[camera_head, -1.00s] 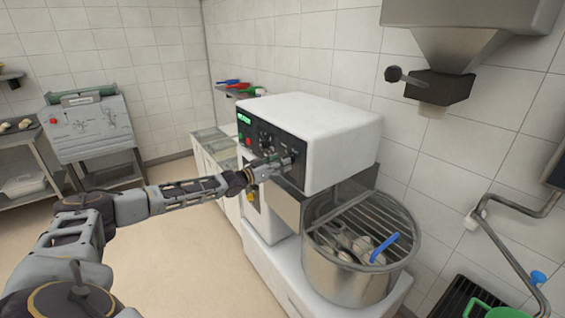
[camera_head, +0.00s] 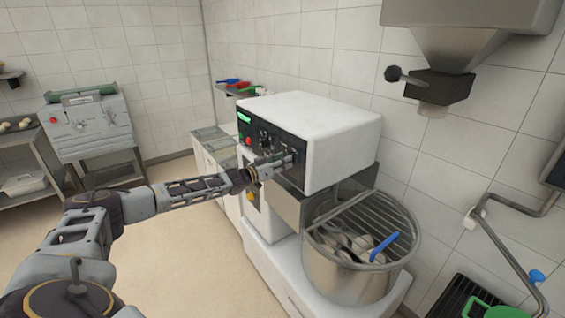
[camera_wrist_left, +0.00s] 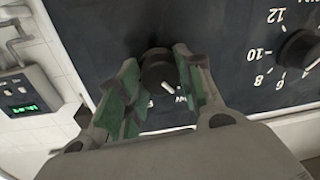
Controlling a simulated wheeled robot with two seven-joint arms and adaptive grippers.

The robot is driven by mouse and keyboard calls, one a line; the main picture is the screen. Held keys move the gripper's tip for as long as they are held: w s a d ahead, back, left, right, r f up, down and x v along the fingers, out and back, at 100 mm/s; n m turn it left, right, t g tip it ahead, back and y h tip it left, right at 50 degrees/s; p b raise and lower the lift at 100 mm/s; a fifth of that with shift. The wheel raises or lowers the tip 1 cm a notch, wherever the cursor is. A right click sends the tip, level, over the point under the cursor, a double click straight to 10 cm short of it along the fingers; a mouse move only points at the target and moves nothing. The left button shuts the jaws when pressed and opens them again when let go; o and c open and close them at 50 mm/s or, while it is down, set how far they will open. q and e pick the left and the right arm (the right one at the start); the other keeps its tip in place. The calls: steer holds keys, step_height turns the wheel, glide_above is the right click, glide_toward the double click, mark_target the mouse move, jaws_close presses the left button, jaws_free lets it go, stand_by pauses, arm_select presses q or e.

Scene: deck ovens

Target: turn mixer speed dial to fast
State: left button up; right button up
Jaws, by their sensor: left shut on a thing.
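The white mixer (camera_head: 325,125) stands at the middle of the head view, with a black control panel (camera_head: 266,137) on its front. My left gripper (camera_head: 288,160) is at the right part of that panel. In the left wrist view, the fingers of my left gripper (camera_wrist_left: 155,85) are around a black dial (camera_wrist_left: 158,72) and shut on it. The dial has a white pointer line, and the printed marks beside it are partly hidden by the fingers. My right gripper is not in view.
A second black knob (camera_wrist_left: 300,50) with numbers around it is beside the held dial. The steel bowl (camera_head: 350,275) with a wire guard and a blue-handled tool (camera_head: 384,247) is below. A steel hopper (camera_head: 465,45) hangs at upper right.

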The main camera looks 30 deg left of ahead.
arm_select(q)
steer(key=shift+m, duration=0.4)
steer(key=shift+c, duration=0.5)
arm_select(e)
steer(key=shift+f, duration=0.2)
arm_select(q)
steer(key=m+h+b, duration=0.1)
steer(key=m+b, duration=0.4)
steer(key=m, duration=0.9)
steer(key=shift+r, duration=0.1)
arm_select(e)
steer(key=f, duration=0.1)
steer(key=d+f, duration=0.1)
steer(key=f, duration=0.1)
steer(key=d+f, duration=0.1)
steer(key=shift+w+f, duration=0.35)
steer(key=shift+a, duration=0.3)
arm_select(q)
steer(key=o, duration=0.9)
steer(key=shift+c, duration=0.2)
steer(key=shift+o, duration=0.9)
steer(key=shift+w+d, duration=0.1)
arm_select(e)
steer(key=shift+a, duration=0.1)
